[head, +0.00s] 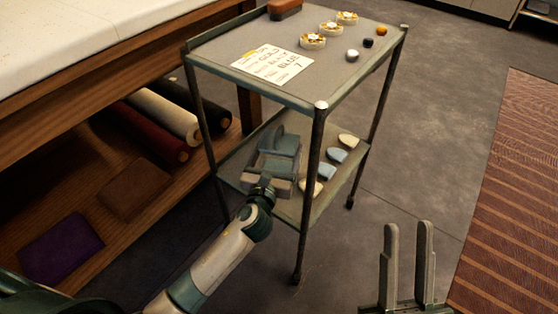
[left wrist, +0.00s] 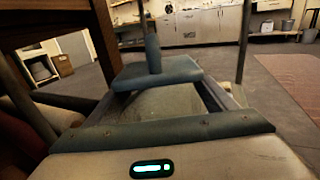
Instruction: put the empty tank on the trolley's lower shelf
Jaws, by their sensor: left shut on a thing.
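The trolley (head: 318,106) stands in the middle of the head view, with a grey top and a lower shelf (head: 289,208). My left arm reaches in between its posts. My left gripper (head: 270,168) is over the lower shelf, shut on a blue-grey thing (head: 280,141), which seems to be the tank. In the left wrist view it shows as a blue-grey block with an upright stub (left wrist: 154,72) beyond the palm. Whether it touches the shelf is hidden. My right gripper (head: 407,250) is open and empty, to the right of the trolley.
Several chalk-like wedges (head: 337,155) lie on the lower shelf's right side. The top holds a written card (head: 272,64), dishes (head: 313,41), small balls (head: 352,55) and a brown brush (head: 285,9). A bench with fabric rolls (head: 165,116) is close on the left.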

